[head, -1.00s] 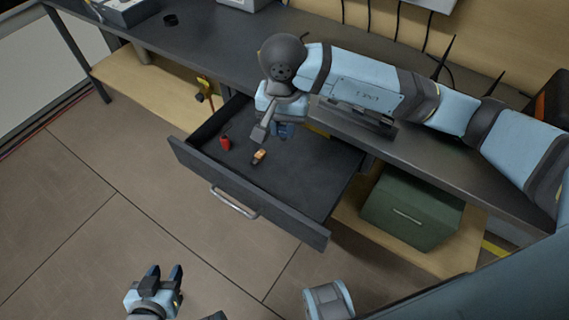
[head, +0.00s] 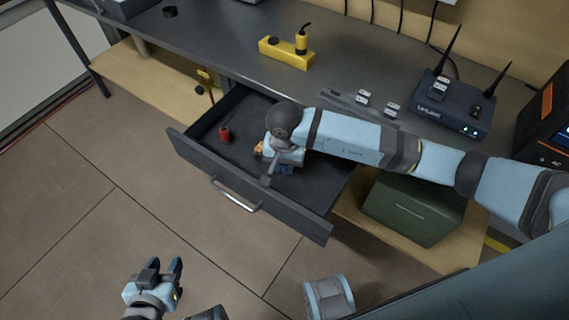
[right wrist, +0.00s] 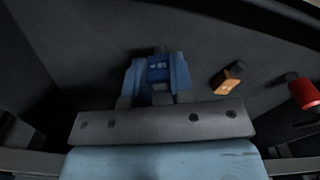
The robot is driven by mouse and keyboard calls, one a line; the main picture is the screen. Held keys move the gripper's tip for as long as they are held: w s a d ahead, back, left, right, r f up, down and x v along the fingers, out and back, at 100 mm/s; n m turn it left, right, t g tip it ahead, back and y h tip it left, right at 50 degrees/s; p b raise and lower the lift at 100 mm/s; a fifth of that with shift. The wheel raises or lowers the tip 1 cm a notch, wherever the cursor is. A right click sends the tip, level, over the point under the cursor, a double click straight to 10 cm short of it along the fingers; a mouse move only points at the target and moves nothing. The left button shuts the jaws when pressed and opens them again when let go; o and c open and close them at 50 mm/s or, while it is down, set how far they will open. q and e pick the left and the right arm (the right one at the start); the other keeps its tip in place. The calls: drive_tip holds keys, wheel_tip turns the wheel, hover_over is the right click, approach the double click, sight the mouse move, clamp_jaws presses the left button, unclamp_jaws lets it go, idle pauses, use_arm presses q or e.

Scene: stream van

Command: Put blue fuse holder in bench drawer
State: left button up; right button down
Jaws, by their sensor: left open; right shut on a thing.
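The bench drawer (head: 200,163) is pulled open below the bench top. My right gripper (head: 285,170) is inside the drawer's outline, over its middle, seen from above with its fingers partly hidden by the wrist. My left gripper (head: 163,270) is open and empty over the floor tiles in front of the drawer.
In the drawer lie a red item (head: 225,134) and an orange item (right wrist: 228,78), left of my right gripper in the head view. The bench top holds a yellow block (head: 286,53), small grey modules and a router (head: 452,107). A green box (head: 415,208) stands on the shelf right of the drawer.

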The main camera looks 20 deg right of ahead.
use_arm(q)
drive_tip(key=shift+r, duration=0.1)
use_arm(e)
drive_tip(key=shift+f, duration=0.1)
drive_tip(key=shift+f, duration=0.15)
drive_tip(key=c, duration=1)
unclamp_jaws()
use_arm(q)
drive_tip(key=shift+w+r, duration=0.1)
drive_tip(key=shift+r, duration=0.05)
use_arm(e)
drive_tip(key=shift+r, duration=0.3)
use_arm(q)
drive_tip(key=shift+a+f+p, duration=0.15)
drive_tip(key=shift+f+p, duration=0.05)
drive_tip(key=shift+p, duration=0.5)
use_arm(e)
wheel_tip(320, 180, up, 12)
drive_tip(key=shift+f, duration=0.1)
